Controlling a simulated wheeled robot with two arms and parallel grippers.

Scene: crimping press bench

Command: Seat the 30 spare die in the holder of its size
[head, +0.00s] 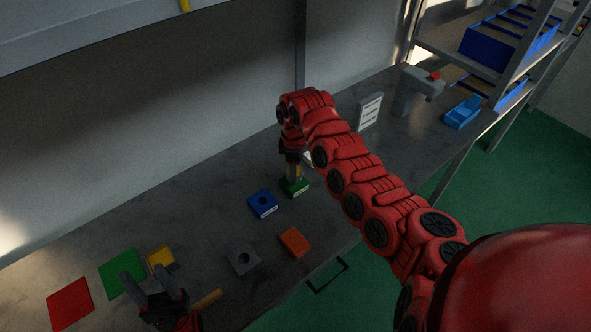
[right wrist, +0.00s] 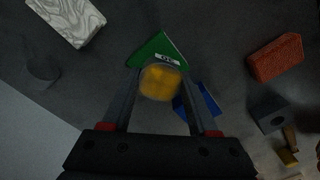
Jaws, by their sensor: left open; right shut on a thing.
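My right gripper (head: 293,161) is shut on the spare die, a round piece with a yellow top (right wrist: 160,82), in the right wrist view. The die is right at the green holder (head: 295,187), which also shows in the right wrist view (right wrist: 152,50) with a white label too blurred to read surely. The die hides the holder's hole, so I cannot tell whether it is in it or just above. A blue holder (head: 262,203) and a grey holder (head: 243,262) with holes stand nearby. My left gripper (head: 150,285) is open and empty at the lower left.
An orange block (head: 294,242) lies near the front edge. Red (head: 70,303) and green (head: 122,270) flat squares, a yellow block (head: 160,256) and a wooden piece (head: 207,299) lie at left. A grey press (head: 415,90), white sign (head: 369,110) and blue bin (head: 462,113) stand behind right.

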